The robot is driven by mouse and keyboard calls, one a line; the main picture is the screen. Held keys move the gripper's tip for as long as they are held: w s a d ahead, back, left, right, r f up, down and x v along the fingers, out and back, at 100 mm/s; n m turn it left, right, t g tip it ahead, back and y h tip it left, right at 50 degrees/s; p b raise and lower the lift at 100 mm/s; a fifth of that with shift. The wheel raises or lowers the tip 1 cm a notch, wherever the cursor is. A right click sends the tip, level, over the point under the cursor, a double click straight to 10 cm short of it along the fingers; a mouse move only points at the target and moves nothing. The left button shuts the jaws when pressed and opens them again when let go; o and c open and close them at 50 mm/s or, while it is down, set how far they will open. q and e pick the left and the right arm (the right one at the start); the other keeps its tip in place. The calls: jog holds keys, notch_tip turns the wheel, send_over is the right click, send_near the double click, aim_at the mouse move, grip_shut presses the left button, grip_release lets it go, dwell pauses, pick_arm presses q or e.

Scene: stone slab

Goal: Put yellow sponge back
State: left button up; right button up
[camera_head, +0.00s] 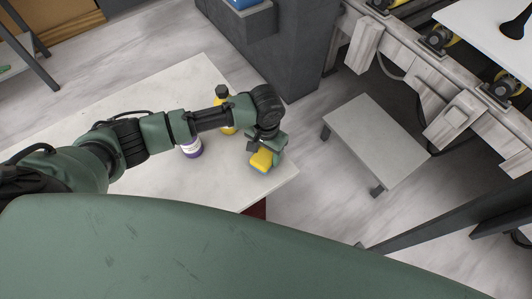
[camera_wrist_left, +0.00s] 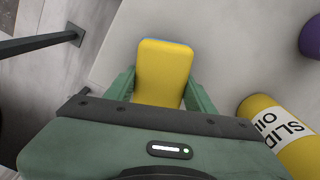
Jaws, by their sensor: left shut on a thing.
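The yellow sponge (camera_head: 262,160) is near the right corner of the pale stone slab (camera_head: 150,97) in the head view. My left gripper (camera_head: 266,150) is shut on it. In the left wrist view the sponge (camera_wrist_left: 163,72) sits between the two green fingers (camera_wrist_left: 160,92), with a thin blue edge showing at its far end. I cannot tell whether the sponge touches the slab or is held just above it. My right gripper is not in view.
A yellow bottle (camera_head: 222,97) with a black cap, labelled "SLID OIL" in the wrist view (camera_wrist_left: 276,130), and a purple-and-white container (camera_head: 193,149) stand close to my left arm. A grey low platform (camera_head: 375,140) is to the right, beyond a floor gap.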

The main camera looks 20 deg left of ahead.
aim_at(266, 153)
pick_arm(q)
jog(key=shift+f, duration=0.45)
jog(key=o, duration=1.2)
jog(key=shift+f, duration=0.1)
notch_tip(266, 153, up, 12)
